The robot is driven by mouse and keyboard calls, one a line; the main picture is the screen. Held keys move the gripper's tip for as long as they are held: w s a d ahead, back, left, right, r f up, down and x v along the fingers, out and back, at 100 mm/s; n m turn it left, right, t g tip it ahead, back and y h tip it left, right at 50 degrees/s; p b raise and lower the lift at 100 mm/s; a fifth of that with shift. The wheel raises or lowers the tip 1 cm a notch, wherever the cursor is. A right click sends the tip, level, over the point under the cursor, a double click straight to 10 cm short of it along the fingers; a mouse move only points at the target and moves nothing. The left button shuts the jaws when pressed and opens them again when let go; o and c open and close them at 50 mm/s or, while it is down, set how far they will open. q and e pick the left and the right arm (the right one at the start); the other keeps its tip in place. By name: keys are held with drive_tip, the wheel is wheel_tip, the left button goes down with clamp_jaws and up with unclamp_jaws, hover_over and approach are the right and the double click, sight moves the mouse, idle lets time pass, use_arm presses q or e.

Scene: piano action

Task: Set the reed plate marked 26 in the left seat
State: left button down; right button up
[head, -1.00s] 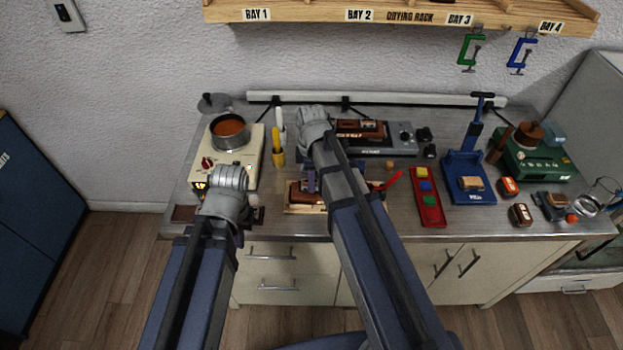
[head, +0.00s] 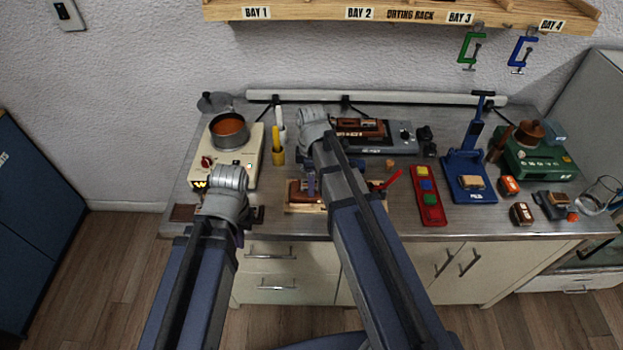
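A pale wooden base (head: 291,210) carrying a dark brown block (head: 299,197) lies near the counter's front edge, partly hidden by my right arm. I cannot make out a reed plate marked 26 or the left seat at this size. My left gripper (head: 241,222) points down at the counter's front edge, left of the wooden base. It is mostly hidden by its own wrist, so its opening and any held thing are unclear. My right arm reaches over the base, and its gripper is hidden behind the arm. A purple upright part (head: 311,184) shows at the block.
A hot plate (head: 198,170) with a pot (head: 229,131) stands back left. A grey device (head: 402,136) sits behind the arms. A red tray (head: 431,211) with coloured blocks, a blue press (head: 469,190) and a green machine (head: 548,165) stand right. The drying rack (head: 410,16) hangs above.

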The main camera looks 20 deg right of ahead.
drive_tip(key=shift+r, duration=0.1)
wheel_tip(320, 180, up, 8)
drive_tip(key=p, duration=0.8)
drive_tip(key=shift+f, duration=0.2)
drive_tip(key=shift+s+a, duration=0.1)
drive_tip(key=s+a+f+m+h+b, duration=0.1)
drive_tip(key=s+a+f+m+b, duration=0.2)
drive_tip(key=s+a+m, duration=0.7)
drive_tip(key=s+m, duration=0.1)
drive_tip(key=s, duration=0.3)
drive_tip(key=shift+a, duration=0.15)
